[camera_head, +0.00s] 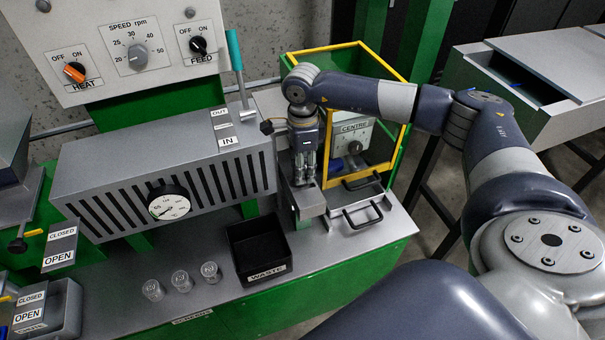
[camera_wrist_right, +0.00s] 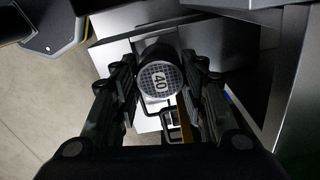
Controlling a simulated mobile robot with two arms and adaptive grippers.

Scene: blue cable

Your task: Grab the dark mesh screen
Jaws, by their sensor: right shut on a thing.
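My right gripper (camera_head: 306,178) points down over a grey block (camera_head: 312,203) at the right end of the machine. It is shut on a round mesh screen (camera_wrist_right: 160,78) with a dark rim and the number 40 on its face, seen between the fingers in the right wrist view. In the head view the held screen is hidden by the fingers. Several pale round screens (camera_head: 181,281) stand in a row on the bench, left of the waste bin. My left gripper is not in view.
A black waste bin (camera_head: 262,258) stands left of the gripper. A yellow-framed guard (camera_head: 347,48) with a centre panel is right behind it. A grey slotted housing (camera_head: 165,165) with a dial and a teal-handled lever (camera_head: 236,55) lie to the left.

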